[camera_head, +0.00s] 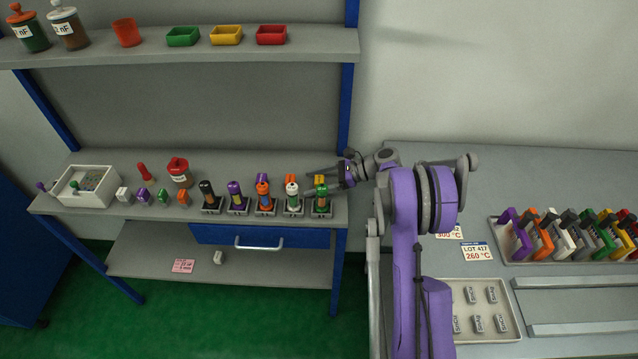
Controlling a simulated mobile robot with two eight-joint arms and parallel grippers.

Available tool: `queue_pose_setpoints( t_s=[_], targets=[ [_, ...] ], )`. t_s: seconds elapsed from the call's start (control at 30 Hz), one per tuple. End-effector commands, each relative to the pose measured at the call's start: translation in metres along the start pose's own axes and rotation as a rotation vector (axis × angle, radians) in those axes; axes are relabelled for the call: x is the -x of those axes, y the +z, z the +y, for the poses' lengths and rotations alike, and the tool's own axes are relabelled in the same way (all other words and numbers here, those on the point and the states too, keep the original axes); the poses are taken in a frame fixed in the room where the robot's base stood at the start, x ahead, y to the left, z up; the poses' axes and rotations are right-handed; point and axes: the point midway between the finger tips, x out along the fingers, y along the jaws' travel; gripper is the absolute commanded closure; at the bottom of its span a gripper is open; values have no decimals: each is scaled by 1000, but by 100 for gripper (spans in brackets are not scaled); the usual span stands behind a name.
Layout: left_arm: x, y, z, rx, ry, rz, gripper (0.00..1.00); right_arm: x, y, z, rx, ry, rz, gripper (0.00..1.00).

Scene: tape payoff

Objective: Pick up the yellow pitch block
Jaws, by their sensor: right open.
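My right gripper (322,179) is open. It reaches in from the right, with its fingers pointing left, just above the rightmost stand at the right end of the bench shelf. That stand holds a green item (321,201) with small orange and yellow patches at its top, partly covered by the fingers. I cannot tell whether the yellow patch is the yellow pitch block. Small white (123,195), purple (144,197), green (163,197) and orange (183,199) blocks stand in a row further left; no yellow one shows there. My left gripper is not in view.
Several dark stands with coloured items line the bench's front edge. A white box (87,201) sits at its left. Green, yellow (226,35) and red bins stand on the upper shelf. The right table holds a rack of coloured pieces (560,236) and a tray (488,333).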

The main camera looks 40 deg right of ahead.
Motion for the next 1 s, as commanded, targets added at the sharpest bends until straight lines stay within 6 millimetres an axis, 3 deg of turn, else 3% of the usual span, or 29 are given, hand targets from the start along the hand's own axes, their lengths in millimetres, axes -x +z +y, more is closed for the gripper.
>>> queue_pose_setpoints(
  t_s=[0.13,0.6,1.0],
  targets=[
    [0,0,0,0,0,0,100,0,0,0,0,-1,0,15],
    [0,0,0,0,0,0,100,1,0,0,0,-1,0,100],
    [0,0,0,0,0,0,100,2,2,0,0,-1,-1,100]
  ],
)
